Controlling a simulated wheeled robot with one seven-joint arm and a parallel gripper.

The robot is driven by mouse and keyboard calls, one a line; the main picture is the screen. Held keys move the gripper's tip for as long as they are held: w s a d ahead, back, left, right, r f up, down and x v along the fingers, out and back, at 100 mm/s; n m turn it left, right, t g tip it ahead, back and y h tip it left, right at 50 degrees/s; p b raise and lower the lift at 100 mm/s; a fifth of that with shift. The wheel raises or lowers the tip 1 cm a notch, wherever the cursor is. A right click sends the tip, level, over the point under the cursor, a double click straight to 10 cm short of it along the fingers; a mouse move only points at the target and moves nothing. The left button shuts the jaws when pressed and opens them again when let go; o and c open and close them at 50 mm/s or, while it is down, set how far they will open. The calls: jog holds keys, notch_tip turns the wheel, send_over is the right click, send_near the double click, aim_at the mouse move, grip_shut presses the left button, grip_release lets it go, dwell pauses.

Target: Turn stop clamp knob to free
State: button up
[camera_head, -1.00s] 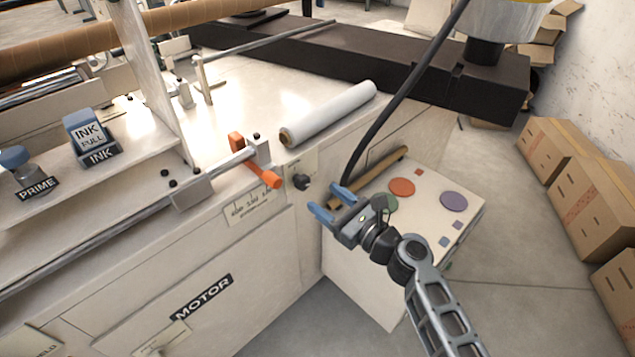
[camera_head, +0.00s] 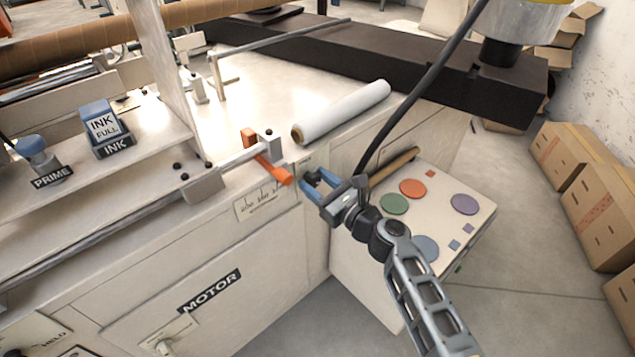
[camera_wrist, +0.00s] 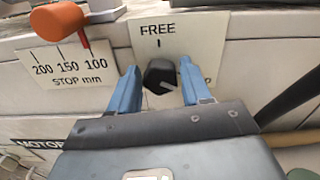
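The stop clamp knob (camera_wrist: 160,76) is black and faceted, with a pale line pointing right and slightly down. It sits on a cream plate (camera_wrist: 205,42) marked FREE above a short tick; a second label at the right is mostly hidden, ending in "P". My gripper (camera_wrist: 160,73) is open, with one blue finger on each side of the knob. The right finger is close to it and a gap shows at the left; I cannot tell whether either touches. In the head view my gripper (camera_head: 316,182) is at the machine's front face and mostly hides the knob.
The orange stop handle (camera_head: 267,165) is just left of my gripper, above a millimetre scale (camera_head: 262,200). A white roll (camera_head: 342,112) lies on the machine top. A panel with coloured discs (camera_head: 412,188) is at the right, and a black cable (camera_head: 415,95) hangs near my wrist.

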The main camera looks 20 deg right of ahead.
jog(key=c, duration=0.7)
jog(key=shift+c, duration=0.2)
